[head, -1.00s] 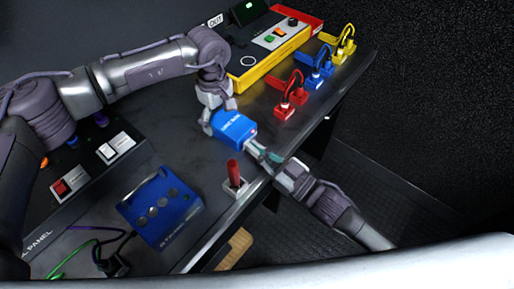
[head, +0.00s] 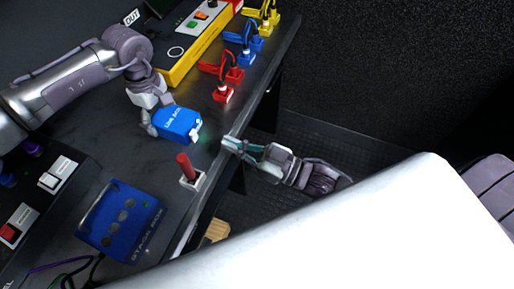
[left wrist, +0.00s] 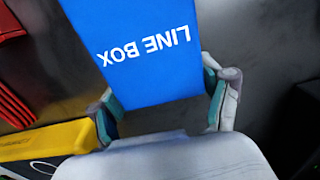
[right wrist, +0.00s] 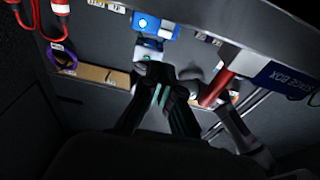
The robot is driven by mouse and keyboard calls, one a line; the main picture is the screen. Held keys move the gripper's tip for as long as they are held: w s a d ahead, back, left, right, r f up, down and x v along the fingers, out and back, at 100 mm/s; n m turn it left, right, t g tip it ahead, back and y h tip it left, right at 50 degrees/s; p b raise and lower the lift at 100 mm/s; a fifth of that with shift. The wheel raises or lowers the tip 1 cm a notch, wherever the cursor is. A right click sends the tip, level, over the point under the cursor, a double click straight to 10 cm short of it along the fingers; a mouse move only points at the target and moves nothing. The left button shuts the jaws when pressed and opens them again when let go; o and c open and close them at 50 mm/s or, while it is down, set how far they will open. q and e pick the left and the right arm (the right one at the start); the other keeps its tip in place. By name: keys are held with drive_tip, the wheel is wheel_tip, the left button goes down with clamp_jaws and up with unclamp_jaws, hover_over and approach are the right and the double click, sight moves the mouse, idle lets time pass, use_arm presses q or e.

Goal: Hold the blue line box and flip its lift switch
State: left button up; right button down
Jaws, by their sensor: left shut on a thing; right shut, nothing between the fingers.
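The blue line box (head: 178,122) is in my left gripper (head: 153,118) near the table's right edge in the head view. The left wrist view shows its lettered face (left wrist: 145,50) between the two fingers. A small white switch part (head: 196,132) sticks out of the box's end facing my right arm. A faint green glow shows beside it. My right gripper (head: 232,146) is shut and empty, a short gap from that end. In the right wrist view its closed fingertips (right wrist: 163,88) point toward the blue box (right wrist: 160,25), which shows a small bright light.
A red-handled lever (head: 185,167) stands on a white base near the table edge. The blue stage box (head: 121,221) is at the front. Red (head: 222,93), blue (head: 245,57) and yellow plugs line the right edge, beside a yellow-sided console (head: 190,52).

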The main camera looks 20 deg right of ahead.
use_arm(q)
drive_tip(key=shift+a, duration=0.1)
use_arm(e)
drive_tip(key=s+d+r, duration=0.1)
drive_tip(key=s+d, duration=0.3)
drive_tip(key=shift+s+d, duration=0.1)
use_arm(q)
drive_tip(key=o, duration=1.4)
wheel_tip(320, 180, up, 12)
drive_tip(key=shift+r, duration=0.1)
